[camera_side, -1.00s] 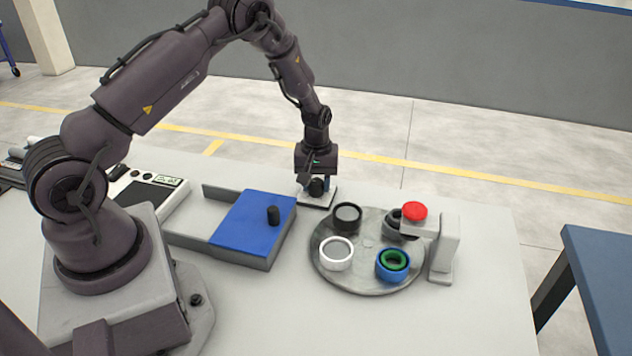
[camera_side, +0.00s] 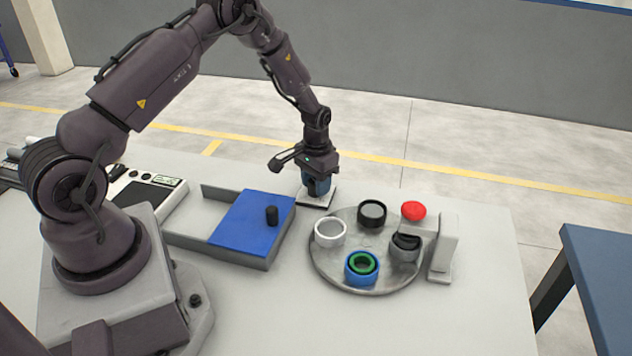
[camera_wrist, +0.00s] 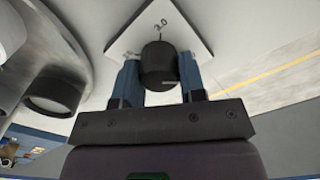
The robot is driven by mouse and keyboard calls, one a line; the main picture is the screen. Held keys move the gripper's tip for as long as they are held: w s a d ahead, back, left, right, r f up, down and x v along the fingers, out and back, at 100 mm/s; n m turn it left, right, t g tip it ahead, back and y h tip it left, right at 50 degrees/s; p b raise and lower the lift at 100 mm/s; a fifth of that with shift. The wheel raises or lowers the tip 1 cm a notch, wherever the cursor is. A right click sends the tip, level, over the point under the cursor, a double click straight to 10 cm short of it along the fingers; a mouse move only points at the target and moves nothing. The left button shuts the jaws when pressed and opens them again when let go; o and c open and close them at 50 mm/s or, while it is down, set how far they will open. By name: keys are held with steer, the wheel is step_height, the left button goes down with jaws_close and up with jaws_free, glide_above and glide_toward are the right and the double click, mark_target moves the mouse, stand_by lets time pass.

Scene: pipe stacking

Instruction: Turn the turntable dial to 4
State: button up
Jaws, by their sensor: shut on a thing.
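The dial is a black knob (camera_wrist: 159,66) on a white square plate (camera_wrist: 190,28), seen in the wrist view. The plate carries a printed mark "2.0" beyond the knob; other marks are partly hidden. My gripper (camera_wrist: 160,82) is shut on the knob, with one blue finger on each side. In the side view my gripper (camera_side: 317,190) is low over the plate (camera_side: 325,200) and hides the knob. The round grey turntable (camera_side: 330,272) lies to the right and carries a white ring (camera_side: 330,232), a black ring (camera_side: 372,213), a blue ring (camera_side: 361,279) with a green ring (camera_side: 363,263) inside, and a grey ring (camera_side: 404,254).
A grey stand with a red button (camera_side: 413,210) stands at the turntable's right edge. A grey box with a blue sliding lid (camera_side: 250,225) and black knob is left of the dial. The front of the table is clear.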

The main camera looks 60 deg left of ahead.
steer(key=shift+m, duration=0.3)
steer(key=o, duration=0.9)
step_height(320, 180, up, 13)
stand_by(0.3)
steer(key=s+d+r+t, duration=0.2)
steer(key=s+d+r, duration=0.3)
steer(key=s+r, duration=0.1)
steer(key=s+d+r+m+t, duration=0.1)
steer(key=s+d+r, duration=0.4)
steer(key=s+r, duration=0.2)
steer(key=s+d+r+m+t, duration=0.1)
steer(key=s+d+r+t, duration=0.1)
steer(key=s+d+r, duration=0.4)
steer(key=shift+s+r+t, duration=0.15)
steer(key=shift+s+r, duration=0.15)
steer(key=shift+s, duration=0.65)
steer(key=shift+s+r+t, duration=0.15)
steer(key=shift+s+r, duration=0.15)
steer(key=shift+s, duration=0.65)
